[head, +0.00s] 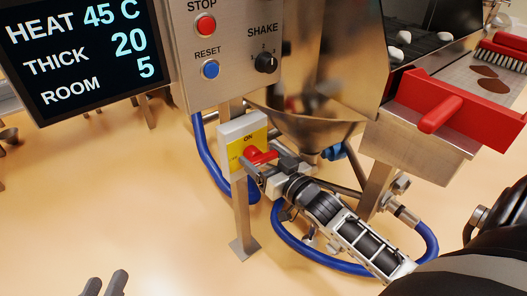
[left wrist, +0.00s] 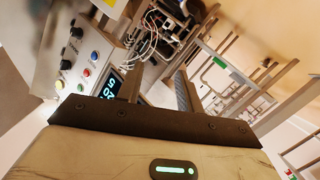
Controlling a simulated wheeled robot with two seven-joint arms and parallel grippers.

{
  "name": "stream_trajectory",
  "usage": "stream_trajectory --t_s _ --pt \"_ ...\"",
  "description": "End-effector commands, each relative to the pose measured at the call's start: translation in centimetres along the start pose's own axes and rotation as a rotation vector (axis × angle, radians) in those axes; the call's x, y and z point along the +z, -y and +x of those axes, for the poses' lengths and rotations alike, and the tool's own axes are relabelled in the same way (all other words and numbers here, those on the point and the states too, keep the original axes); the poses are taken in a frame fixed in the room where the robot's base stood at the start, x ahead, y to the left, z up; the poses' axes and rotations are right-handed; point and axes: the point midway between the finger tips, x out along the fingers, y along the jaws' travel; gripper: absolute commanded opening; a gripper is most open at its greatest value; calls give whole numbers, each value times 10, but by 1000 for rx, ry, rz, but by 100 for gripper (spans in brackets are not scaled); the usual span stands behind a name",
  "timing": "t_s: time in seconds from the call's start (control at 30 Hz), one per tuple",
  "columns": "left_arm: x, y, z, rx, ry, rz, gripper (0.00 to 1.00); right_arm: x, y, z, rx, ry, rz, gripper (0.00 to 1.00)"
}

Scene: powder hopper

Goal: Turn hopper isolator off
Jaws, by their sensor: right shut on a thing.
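The hopper isolator (head: 230,135) is a pale grey box with a yellow plate on a steel post below the control panel. "ON" is printed near the top of the plate; a smaller mark at its left is too small to read. Its red handle (head: 262,156) sticks out of the plate, partly hidden by my gripper, so its exact angle is hard to tell. My right gripper (head: 263,168) is shut on the red handle, its arm coming from the lower right. My left gripper (head: 105,284) is open and empty at the bottom left, away from the isolator; its fingers also show in the left wrist view (left wrist: 158,88).
The control panel (head: 226,85) has a red stop button, a blue reset button and a shake knob. The steel hopper (head: 325,65) stands behind the isolator. A blue hose (head: 300,250) loops around below my right arm. The left floor is mostly clear.

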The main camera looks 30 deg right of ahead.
Motion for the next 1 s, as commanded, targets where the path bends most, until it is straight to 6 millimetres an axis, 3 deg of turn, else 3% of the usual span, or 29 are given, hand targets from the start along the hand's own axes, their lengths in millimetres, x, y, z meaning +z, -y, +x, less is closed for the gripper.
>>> stream_trajectory --t_s 0.03,0.2,0.5,0.53,0.6,0.87,1.0 --pt "-6 -1 -3 -17 21 28 36 -7 1 0 2 4 -43 53" --pt "0 5 -4 -50 58 87 36 -4 1 0 0 2 -148 53" --pt "3 7 -4 -51 59 91 36 -2 1 0 -1 -1 -162 53" --pt "3 7 -4 -51 58 91 36 -2 1 0 -1 -1 -162 84" --pt "2 7 -4 -51 58 90 36 -2 1 0 -1 -1 -162 97" --pt "2 6 -4 -51 57 90 36 -2 0 -1 -1 0 -158 97" --pt "-2 6 -5 -54 58 98 36 -2 1 -10 -1 2 -157 97"
